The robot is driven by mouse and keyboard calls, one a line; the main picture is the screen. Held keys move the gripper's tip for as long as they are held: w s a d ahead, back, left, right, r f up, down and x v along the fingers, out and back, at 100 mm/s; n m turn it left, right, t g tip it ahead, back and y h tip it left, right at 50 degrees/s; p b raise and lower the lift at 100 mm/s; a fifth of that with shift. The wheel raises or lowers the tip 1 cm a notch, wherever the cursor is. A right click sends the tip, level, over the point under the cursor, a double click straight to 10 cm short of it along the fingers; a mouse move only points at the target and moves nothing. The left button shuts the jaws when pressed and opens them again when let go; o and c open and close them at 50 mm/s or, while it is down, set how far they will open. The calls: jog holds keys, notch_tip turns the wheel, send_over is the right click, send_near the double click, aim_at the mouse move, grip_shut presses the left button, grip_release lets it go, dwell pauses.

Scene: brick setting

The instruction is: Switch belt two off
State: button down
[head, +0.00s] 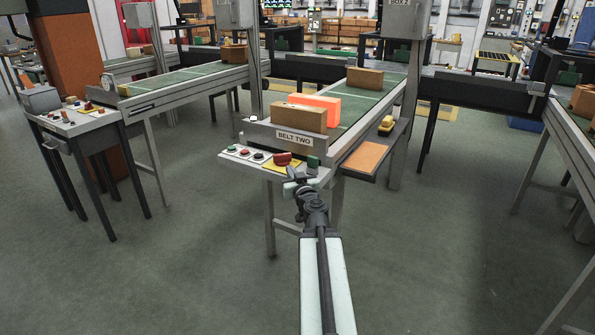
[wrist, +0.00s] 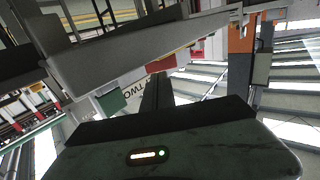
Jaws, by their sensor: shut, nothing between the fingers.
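Belt two's control shelf (head: 245,157) sticks out at the belt's near end, below the "BELT TWO" sign (head: 294,138). It bears several small push buttons (head: 245,154) at the left, among them a green one (head: 233,149), and a large red button (head: 283,159) on a yellow plate. A green block-like part (head: 313,161) is at the right end; it also shows in the wrist view (wrist: 110,101). My gripper (head: 298,176) is shut and empty, just in front of the shelf's near edge, near the red button. I cannot tell whether it touches anything.
Cardboard boxes (head: 299,117) sit on belt two, one glowing orange (head: 318,106). A side shelf (head: 367,158) with an orange top juts out at the right. Another control desk (head: 76,118) stands at the left beside another belt (head: 180,79). The floor (head: 190,240) in front is clear.

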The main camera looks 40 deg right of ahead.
jog(key=w+a+f+n+g+y, duration=0.1)
jog(key=w+a+f+n+y, duration=0.15)
jog(key=a, duration=0.55)
jog(key=w+a+f+n+y, duration=0.15)
jog(key=w+a+y, duration=0.25)
jog(key=a, duration=0.4)
jog(key=w+a+f+n+g+y, duration=0.1)
jog(key=w+a+f+n+y, duration=0.15)
jog(key=a, duration=0.65)
jog(key=s+a+f+g+y, duration=0.1)
jog(key=a+f+g+y, duration=0.15)
jog(key=a+f, duration=0.4)
jog(key=s+a+f+g+y, duration=0.1)
jog(key=a+f+g, duration=0.3)
jog(key=a, duration=0.6)
jog(key=s+a+f+g+h, duration=0.2)
jog(key=s+a+f+g, duration=0.1)
jog(key=s, duration=0.3)
jog(key=s+a+f+g+h, duration=0.2)
jog(key=s+a+f+g, duration=0.1)
jog(key=s, duration=0.3)
jog(key=shift+s+a+f+m+g, duration=0.3)
jog(key=shift+a+m+g, duration=0.15)
jog(key=shift+a+g, duration=0.15)
